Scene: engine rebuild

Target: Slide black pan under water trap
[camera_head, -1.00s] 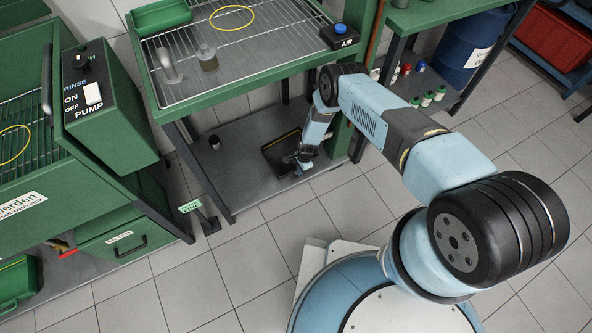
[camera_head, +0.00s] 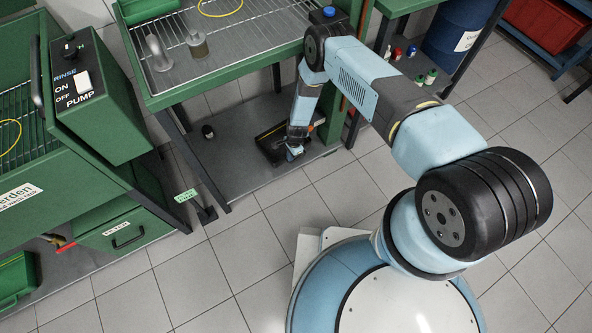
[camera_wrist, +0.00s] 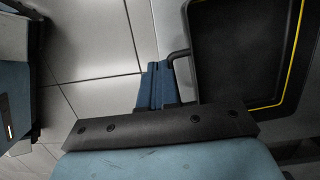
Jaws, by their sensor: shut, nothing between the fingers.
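The black pan (camera_head: 272,136) with a yellow line along its rim lies on the grey lower shelf under the green bench. The wrist view shows its dark inside (camera_wrist: 240,45) and a black loop handle on its near side. My gripper (camera_head: 294,153) is low at the pan's front right side, partly covering it. In the wrist view my gripper's blue fingers (camera_wrist: 157,84) are shut and empty, just left of the handle; I cannot tell whether they touch it. I cannot make out the water trap for certain; my arm covers the bench's right side.
A dark bottle (camera_head: 208,132) stands on the lower shelf left of the pan. The green pump cabinet (camera_head: 95,90) is at left. The tiled floor (camera_head: 250,235) in front is clear.

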